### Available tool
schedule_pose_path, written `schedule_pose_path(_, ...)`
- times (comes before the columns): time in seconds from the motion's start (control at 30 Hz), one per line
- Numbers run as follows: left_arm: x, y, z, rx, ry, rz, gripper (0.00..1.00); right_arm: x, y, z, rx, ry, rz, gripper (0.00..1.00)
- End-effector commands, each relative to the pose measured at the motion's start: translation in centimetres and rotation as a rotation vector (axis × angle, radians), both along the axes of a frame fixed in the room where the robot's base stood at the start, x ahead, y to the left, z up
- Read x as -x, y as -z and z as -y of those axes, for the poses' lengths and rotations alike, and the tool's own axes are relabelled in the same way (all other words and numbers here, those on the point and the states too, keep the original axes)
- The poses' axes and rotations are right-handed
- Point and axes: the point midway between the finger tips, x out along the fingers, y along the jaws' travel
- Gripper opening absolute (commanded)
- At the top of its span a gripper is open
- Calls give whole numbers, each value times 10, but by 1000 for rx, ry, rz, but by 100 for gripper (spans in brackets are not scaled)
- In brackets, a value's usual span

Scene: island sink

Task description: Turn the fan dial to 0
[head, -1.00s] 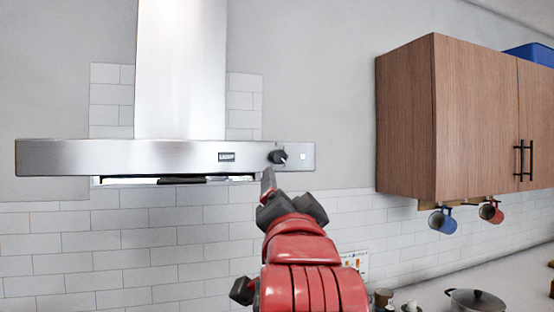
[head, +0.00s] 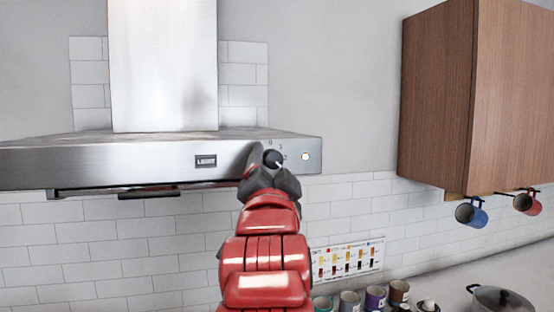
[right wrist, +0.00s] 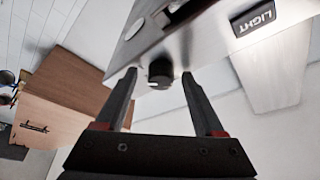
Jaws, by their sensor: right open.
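The fan dial (head: 273,158) is a small black knob with a light pointer mark on the front of the steel range hood (head: 150,158). The pointer aims to the lower right in the head view. A light button (head: 206,161) sits left of the dial. My right gripper (head: 264,163) is at the dial, partly covering the hood front. In the right wrist view the dial (right wrist: 160,73) lies between the tips of the open fingers (right wrist: 158,76), with gaps on both sides; no contact is visible. My left gripper is not in view.
A small indicator (head: 306,156) is right of the dial. A wooden cabinet (head: 440,95) hangs at the right, with a blue mug (head: 472,213) and a red mug (head: 527,202) below.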

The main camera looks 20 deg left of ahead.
Motion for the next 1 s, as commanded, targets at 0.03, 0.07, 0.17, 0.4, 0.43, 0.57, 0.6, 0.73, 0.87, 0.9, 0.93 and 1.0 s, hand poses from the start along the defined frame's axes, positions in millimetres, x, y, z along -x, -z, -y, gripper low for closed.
schedule_pose_path(0.03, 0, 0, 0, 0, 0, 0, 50, 0, 0, 0, 0, 0, 0, 70)
schedule_pose_path(0.07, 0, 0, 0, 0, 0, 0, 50, 0, 0, 0, 0, 0, 0, 70)
schedule_pose_path(0.17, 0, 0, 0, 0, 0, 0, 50, 0, 0, 0, 0, 0, 0, 70)
schedule_pose_path(0.4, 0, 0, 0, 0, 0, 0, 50, 0, 0, 0, 0, 1, 1, 27)
schedule_pose_path(0.43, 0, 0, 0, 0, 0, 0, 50, 0, 0, 0, 0, 1, 1, 22)
schedule_pose_path(0.57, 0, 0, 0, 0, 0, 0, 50, 0, 0, 1, 0, 1, 1, 0)
schedule_pose_path(0.6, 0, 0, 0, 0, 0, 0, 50, 0, 0, 1, 0, 1, 1, 0)
schedule_pose_path(0.73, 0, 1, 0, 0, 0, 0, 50, 0, 0, 1, 1, 1, 2, 0)
schedule_pose_path(0.87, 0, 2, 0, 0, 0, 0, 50, 0, 1, 1, 14, 2, 11, 0)
schedule_pose_path(0.9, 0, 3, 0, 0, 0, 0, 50, -1, 1, 2, 21, 3, 16, 0)
schedule_pose_path(0.93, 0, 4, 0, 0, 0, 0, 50, -1, 1, 2, 28, 3, 21, 0)
schedule_pose_path(1.0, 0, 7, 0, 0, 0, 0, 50, -1, 2, 2, 51, 2, 36, 0)
